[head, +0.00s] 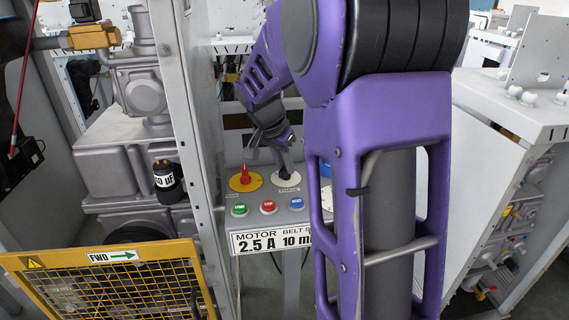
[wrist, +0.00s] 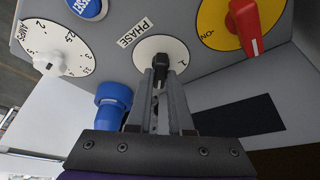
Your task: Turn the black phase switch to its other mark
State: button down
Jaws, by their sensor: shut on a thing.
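The black phase switch (wrist: 160,62) sits on a round white dial (wrist: 146,48) labelled PHASE in the wrist view. A mark that looks like a 1 shows on the dial's right side; any other mark is hidden. My gripper (wrist: 160,78) is shut on the switch, with its fingers on both sides of the knob. The exact pointing of the knob is hard to tell. In the head view my gripper (head: 284,163) reaches down onto the same white dial (head: 287,183), and the knob is mostly hidden.
A red switch (wrist: 246,22) on a yellow plate is close at right of the dial. A white AMPS knob (wrist: 48,64) and a blue plug (wrist: 113,103) are at left. Green (head: 239,210), red (head: 268,207) and blue (head: 296,203) buttons line the box front. A frame post (head: 185,110) stands left.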

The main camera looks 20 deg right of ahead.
jog(key=n, duration=0.2)
jog(key=n+t+y+p, duration=0.1)
jog(key=n, duration=0.2)
jog(key=shift+s+d+r+t, duration=0.15)
jog(key=shift+t, duration=0.15)
jog(key=n+y, duration=0.1)
jog(key=n, duration=0.1)
jog(key=n+y+p, duration=0.1)
jog(key=n, duration=0.1)
jog(key=shift+d+n+t+p, duration=0.15)
jog(key=shift+n+t+p, duration=0.15)
jog(key=shift+t, duration=0.1)
jog(key=n, duration=0.1)
jog(key=n+y+b, duration=0.1)
jog(key=n, duration=0.2)
jog(key=shift+d+f+y, duration=0.1)
jog(key=shift+f+y, duration=0.15)
jog(key=shift+y, duration=0.05)
jog(key=shift+r+n+g+y+b, duration=0.15)
jog(key=shift+n+y+b, duration=0.3)
jog(key=shift+n, duration=0.55)
jog(key=shift+f+n+g+y+b, duration=0.2)
jog(key=shift+n+b, duration=0.3)
jog(key=shift+n, duration=0.5)
jog(key=c, duration=0.8)
grip_release()
